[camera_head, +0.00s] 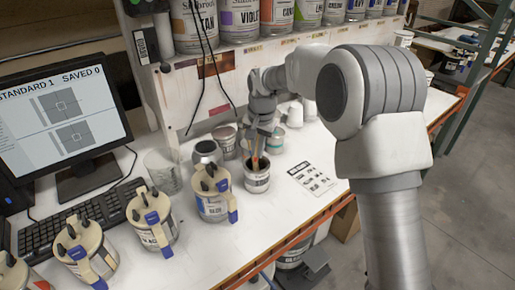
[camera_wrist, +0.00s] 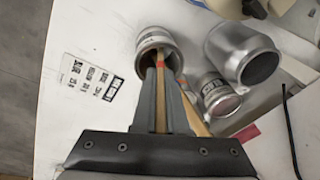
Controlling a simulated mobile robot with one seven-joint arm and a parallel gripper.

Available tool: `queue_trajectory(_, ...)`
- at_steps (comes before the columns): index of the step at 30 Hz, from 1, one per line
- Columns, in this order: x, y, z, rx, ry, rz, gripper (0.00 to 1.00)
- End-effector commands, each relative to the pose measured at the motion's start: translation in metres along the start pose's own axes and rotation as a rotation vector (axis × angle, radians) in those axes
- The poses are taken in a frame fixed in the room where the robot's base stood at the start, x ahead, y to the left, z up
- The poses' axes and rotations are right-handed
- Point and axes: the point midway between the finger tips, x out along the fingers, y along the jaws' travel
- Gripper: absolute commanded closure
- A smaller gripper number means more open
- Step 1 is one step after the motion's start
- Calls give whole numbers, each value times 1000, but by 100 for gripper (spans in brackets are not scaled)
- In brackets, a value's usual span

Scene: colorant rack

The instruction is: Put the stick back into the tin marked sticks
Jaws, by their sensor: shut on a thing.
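My gripper (camera_head: 262,148) points down over a small open tin (camera_head: 257,184) with a pale label too small to read for certain. It is shut on a wooden stick (camera_wrist: 160,64) with a red-orange band, which shows between the fingers (camera_wrist: 163,92) in the wrist view. The stick's lower end reaches into the mouth of the tin (camera_wrist: 144,42); how deep it goes is hidden.
A grey metal cup (camera_head: 206,151) and a small can (camera_head: 225,138) stand left of the tin, a teal-labelled can (camera_head: 275,144) behind it. A lidded paint can (camera_head: 211,204) stands nearer left. A printed sheet (camera_head: 312,178) lies right on clear white bench. A shelf (camera_head: 213,68) rises behind.

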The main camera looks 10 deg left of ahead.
Motion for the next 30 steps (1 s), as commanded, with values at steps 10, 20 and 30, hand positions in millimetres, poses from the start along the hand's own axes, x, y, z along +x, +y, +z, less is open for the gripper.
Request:
queue_trajectory(10, 0, 0, 0, 0, 0, 0, 55)
queue_trajectory(20, -8, 0, 0, 0, 1, -1, 55)
queue_trajectory(30, -80, -1, -1, 0, 5, -4, 55)
